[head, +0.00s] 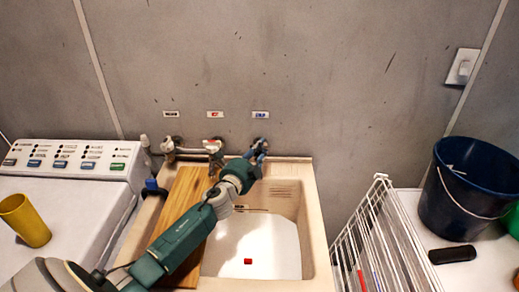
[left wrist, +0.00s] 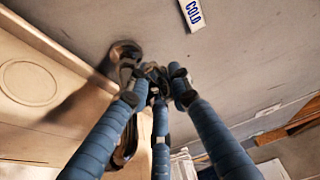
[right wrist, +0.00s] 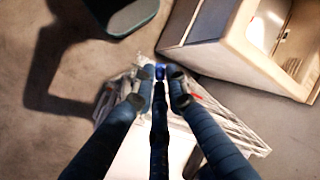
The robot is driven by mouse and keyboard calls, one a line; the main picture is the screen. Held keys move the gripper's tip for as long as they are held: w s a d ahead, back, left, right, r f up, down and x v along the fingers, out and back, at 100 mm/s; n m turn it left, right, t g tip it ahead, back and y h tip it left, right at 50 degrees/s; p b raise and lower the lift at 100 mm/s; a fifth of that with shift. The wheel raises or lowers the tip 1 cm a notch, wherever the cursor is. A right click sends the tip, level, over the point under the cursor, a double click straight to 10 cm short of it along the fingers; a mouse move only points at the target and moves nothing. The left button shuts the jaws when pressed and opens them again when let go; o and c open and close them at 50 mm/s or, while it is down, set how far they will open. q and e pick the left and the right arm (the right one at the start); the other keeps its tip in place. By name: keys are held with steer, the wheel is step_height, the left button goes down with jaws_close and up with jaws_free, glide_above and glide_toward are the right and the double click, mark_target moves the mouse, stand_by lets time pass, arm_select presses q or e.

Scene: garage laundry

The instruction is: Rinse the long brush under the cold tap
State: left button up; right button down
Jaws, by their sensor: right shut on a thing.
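The cold tap (head: 260,145) is on the wall under a blue-lettered label, right of two other taps. My left gripper (head: 255,158) is at this tap. In the left wrist view its blue fingers (left wrist: 158,80) come together beside the dark metal tap (left wrist: 125,60), below the COLD label (left wrist: 193,14). I cannot tell whether they touch it or how far they are closed. My right gripper (right wrist: 160,84) is shut on a small blue end of something (right wrist: 160,72), mostly hidden by the fingers. I cannot make out a brush shape. The right gripper is outside the head view.
The sink (head: 318,225) holds a small red thing (head: 248,261); a wooden board (head: 190,200) covers its left side. A washing machine (head: 80,160) with a yellow cup (head: 25,220) stands left. A white rack (head: 375,235) and a dark bucket (head: 470,195) stand right.

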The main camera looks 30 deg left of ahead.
arm_select(q)
jaws_close()
steer(key=shift+d+f+n+y, duration=0.1)
steer(key=shift+n+y, duration=0.4)
steer(key=shift+y, duration=0.1)
steer(key=n+g+y+b, duration=0.1)
steer(key=y, duration=0.1)
steer(key=shift+f+n+y+b, duration=0.1)
steer(key=shift+n+y+b, duration=0.2)
steer(key=shift+y+b, duration=0.1)
steer(key=shift+n+g+y+b, duration=0.3)
steer(key=shift+n+y, duration=0.1)
steer(key=shift+y, duration=0.1)
steer(key=o, duration=0.9)
jaws_free()
steer(key=shift+c, duration=0.2)
steer(key=shift+s, duration=0.15)
steer(key=v, duration=1.1)
steer(key=shift+s+d, duration=0.15)
steer(key=shift+s, duration=0.2)
